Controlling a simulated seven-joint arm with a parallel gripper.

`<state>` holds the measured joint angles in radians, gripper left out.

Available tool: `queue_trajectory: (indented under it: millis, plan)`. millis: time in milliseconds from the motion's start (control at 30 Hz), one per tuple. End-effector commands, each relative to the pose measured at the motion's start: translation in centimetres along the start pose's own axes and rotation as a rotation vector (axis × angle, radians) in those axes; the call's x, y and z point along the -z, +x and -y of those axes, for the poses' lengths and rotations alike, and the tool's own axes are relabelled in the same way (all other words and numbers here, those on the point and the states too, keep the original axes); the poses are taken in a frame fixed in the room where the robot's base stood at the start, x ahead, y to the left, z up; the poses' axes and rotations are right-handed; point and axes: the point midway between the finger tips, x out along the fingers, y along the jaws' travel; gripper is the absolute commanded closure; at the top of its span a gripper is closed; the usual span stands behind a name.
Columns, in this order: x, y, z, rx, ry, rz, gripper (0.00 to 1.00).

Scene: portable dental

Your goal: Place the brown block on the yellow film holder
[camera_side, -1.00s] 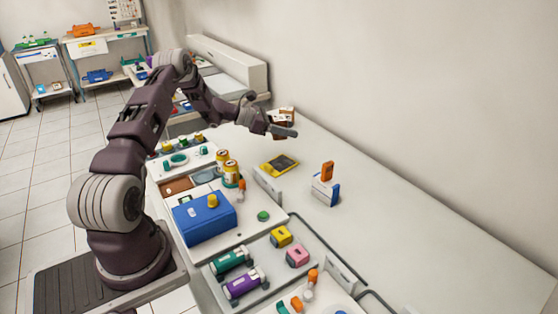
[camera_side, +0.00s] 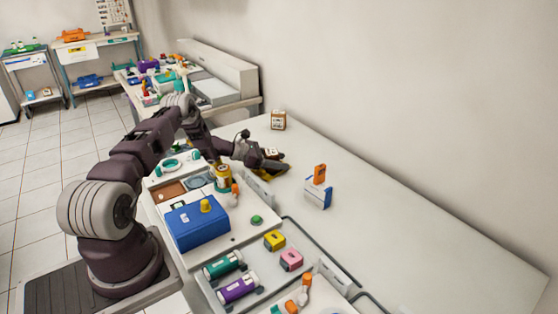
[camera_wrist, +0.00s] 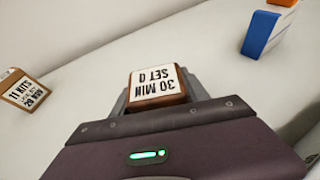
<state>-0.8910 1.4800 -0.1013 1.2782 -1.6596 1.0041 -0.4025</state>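A brown block with a white top printed "30 MIN SET 0" (camera_wrist: 157,84) sits between the fingers of my gripper (camera_side: 270,159), which is shut on it. I cannot tell whether the block touches the holder. The holder is not visible in the wrist view.
A second brown block with white label (camera_side: 278,120) stands farther back; it also shows in the wrist view (camera_wrist: 25,90). A blue-and-white holder with an orange piece (camera_side: 318,188) stands to the right. Cans and a blue box (camera_side: 198,222) stand left. The right of the table is clear.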

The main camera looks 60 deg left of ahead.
Motion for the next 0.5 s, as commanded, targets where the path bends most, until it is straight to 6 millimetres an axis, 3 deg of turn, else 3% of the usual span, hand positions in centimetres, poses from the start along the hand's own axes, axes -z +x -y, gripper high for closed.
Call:
queue_trajectory:
  millis: [100,400,500]
  plan:
    - [-0.1,0.0,0.0,0.000,0.000,0.000,0.28]
    - [-0.4,-0.1,0.0,0.000,0.001,0.000,0.28]
    - [-0.3,-1.9,-0.1,-0.002,-0.001,0.000,0.28]
